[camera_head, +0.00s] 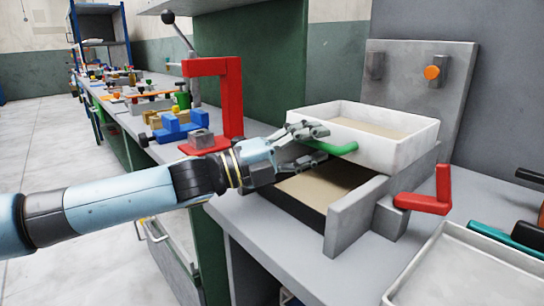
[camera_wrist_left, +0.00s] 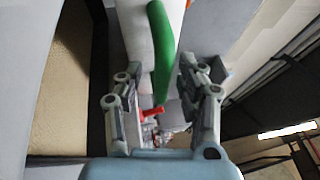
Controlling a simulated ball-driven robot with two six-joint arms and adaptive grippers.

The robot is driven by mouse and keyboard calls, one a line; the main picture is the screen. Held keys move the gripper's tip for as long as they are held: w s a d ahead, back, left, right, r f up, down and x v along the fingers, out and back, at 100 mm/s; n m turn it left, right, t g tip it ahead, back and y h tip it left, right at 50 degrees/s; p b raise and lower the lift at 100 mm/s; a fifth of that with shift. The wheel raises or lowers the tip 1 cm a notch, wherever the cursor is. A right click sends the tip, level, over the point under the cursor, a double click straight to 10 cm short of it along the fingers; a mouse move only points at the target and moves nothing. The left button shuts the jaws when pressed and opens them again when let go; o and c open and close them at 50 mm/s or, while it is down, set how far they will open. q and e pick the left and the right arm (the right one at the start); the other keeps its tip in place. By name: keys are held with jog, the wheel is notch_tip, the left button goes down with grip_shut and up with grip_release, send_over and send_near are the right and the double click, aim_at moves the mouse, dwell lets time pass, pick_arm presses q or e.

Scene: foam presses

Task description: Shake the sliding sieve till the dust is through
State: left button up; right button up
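The sliding sieve (camera_head: 413,150) is a white box with a beige layer of dust (camera_head: 365,122) inside. It sits on a grey frame (camera_head: 350,212) above a dark-walled tray with a beige bottom (camera_head: 318,188). A green handle (camera_head: 335,149) sticks out of the sieve's near left side; the handle also shows in the left wrist view (camera_wrist_left: 162,45). My left gripper (camera_head: 322,144) is open at the handle, one finger above it and one below. In the left wrist view the handle lies between the spread fingers (camera_wrist_left: 158,88), with gaps beside it. My right gripper is out of view.
A red press frame (camera_head: 232,100) stands on the bench just behind my left arm. A red crank-shaped lever (camera_head: 427,195) is beside the grey frame at right. A pale tray (camera_head: 470,270) lies at the front right. A grey back plate with an orange knob (camera_head: 432,73) rises behind the sieve.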

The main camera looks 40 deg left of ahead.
pick_arm(q)
jog(key=v, duration=1)
jog(key=shift+s+a+f, duration=0.15)
jog(key=shift+s+a, duration=0.1)
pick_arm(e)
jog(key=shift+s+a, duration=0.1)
